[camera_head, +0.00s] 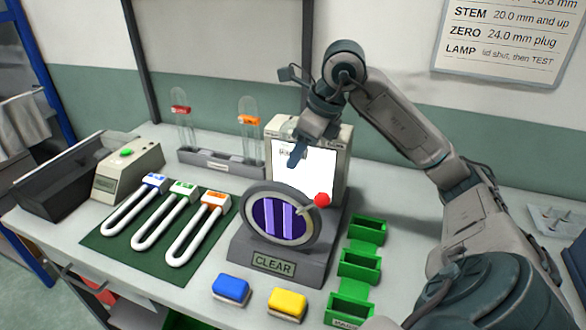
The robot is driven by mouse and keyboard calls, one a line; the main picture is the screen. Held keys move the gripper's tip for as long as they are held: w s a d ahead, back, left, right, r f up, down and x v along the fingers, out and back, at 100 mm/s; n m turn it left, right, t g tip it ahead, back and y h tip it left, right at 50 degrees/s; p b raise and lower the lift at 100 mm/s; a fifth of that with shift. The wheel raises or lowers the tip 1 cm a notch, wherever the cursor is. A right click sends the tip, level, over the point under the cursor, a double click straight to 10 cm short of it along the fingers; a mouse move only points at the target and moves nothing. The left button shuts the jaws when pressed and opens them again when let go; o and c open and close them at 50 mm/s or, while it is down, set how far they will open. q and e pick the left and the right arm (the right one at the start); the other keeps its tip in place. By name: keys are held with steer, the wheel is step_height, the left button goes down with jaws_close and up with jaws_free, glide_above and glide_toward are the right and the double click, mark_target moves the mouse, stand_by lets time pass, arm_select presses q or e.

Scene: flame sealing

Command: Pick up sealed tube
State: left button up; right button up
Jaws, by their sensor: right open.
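Two clear glass tubes stand upright in a grey rack (220,164) at the back: one with a red band (181,125) and one with an orange band (249,122). I cannot tell from this view which is sealed. My right gripper (294,160) points down in front of the white lit panel (316,170), to the right of the orange-banded tube and apart from it. It is open, and I see nothing in it. Its fingers are small and dark here. My left gripper is out of view.
A round purple viewer (268,221) marked CLEAR, with a red-knobbed lever, stands below my right gripper. Several white U-shaped pieces lie on a green mat (103,243). Blue (231,290) and yellow (287,304) blocks sit in front; green bins (359,266) stand right.

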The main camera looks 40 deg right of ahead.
jaws_close()
steer(key=shift+r, duration=0.15)
